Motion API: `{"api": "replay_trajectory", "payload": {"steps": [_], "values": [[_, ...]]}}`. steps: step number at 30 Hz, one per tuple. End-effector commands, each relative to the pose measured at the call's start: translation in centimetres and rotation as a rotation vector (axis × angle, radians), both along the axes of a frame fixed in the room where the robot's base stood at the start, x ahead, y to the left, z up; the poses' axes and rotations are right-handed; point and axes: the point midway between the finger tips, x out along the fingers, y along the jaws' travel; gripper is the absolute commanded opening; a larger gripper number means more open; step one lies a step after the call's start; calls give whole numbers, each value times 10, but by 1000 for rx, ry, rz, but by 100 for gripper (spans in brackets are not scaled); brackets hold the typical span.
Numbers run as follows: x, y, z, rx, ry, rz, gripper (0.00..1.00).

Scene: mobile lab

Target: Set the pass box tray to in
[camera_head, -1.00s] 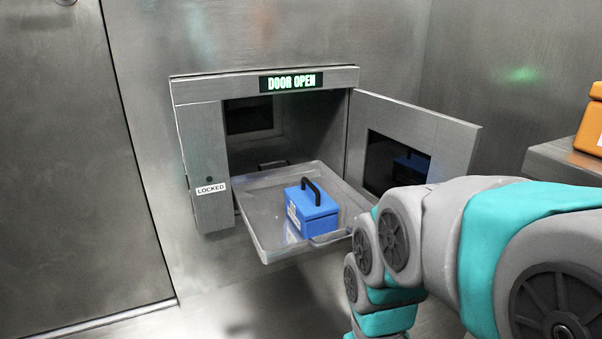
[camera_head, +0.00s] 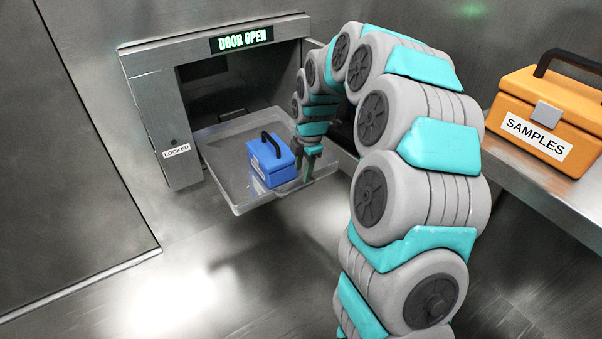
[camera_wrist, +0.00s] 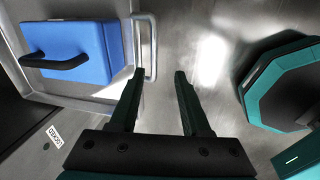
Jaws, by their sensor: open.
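The pass box (camera_head: 160,110) is set in the metal wall under a lit "DOOR OPEN" sign. Its clear tray (camera_head: 222,180) is slid out through the opening and carries a blue box (camera_head: 270,160) with a black handle. In the wrist view the tray's metal handle (camera_wrist: 152,48) stands out from the tray's edge. My gripper (camera_head: 308,168) is open at the tray's front edge, by the handle. In the wrist view my two fingers (camera_wrist: 158,75) are apart with nothing between them; the left fingertip is close to the handle's end. I cannot tell if it touches.
An orange "SAMPLES" case (camera_head: 545,115) stands on a metal shelf (camera_head: 560,195) at the right. A "LOCKED" label (camera_head: 176,151) is on the left of the frame. My arm hides most of the open door. The floor below the tray is clear.

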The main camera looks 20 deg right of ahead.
Motion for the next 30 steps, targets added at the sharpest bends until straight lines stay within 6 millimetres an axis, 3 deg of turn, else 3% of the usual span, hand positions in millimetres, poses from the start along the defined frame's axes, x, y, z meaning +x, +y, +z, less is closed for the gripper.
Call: {"api": "replay_trajectory", "payload": {"steps": [10, 22, 30], "values": [[15, -7, -14, -17, -15, 63, 47], [25, -4, -69, -17, -12, 61, 47], [28, -4, -80, -17, -16, 61, 47]]}}
